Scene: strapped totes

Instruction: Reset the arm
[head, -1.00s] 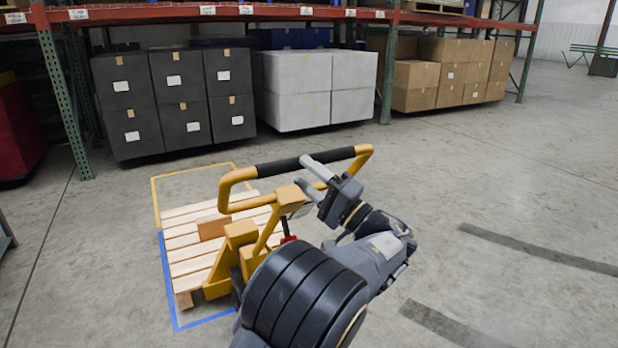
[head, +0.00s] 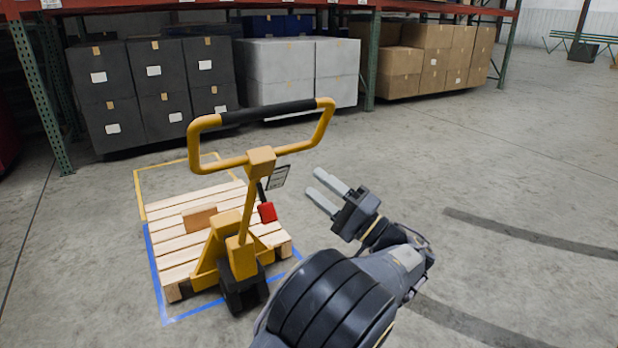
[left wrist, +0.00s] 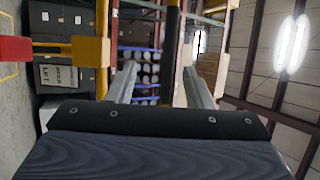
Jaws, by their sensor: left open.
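My left gripper (head: 325,190) is open and empty in the head view, to the right of the yellow pallet jack and apart from its handle there. My left arm reaches up from the bottom of the picture. The pallet jack's handle (head: 265,112) is a yellow loop with a black grip bar. It also shows in the left wrist view as a yellow post (left wrist: 102,50) at the left. My right gripper is not in view.
The jack (head: 240,255) stands at a wooden pallet (head: 172,250) inside blue and yellow floor tape. Racks with black boxes (head: 160,95), grey boxes (head: 300,65) and brown cartons (head: 425,65) stand behind. The floor on the right is clear.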

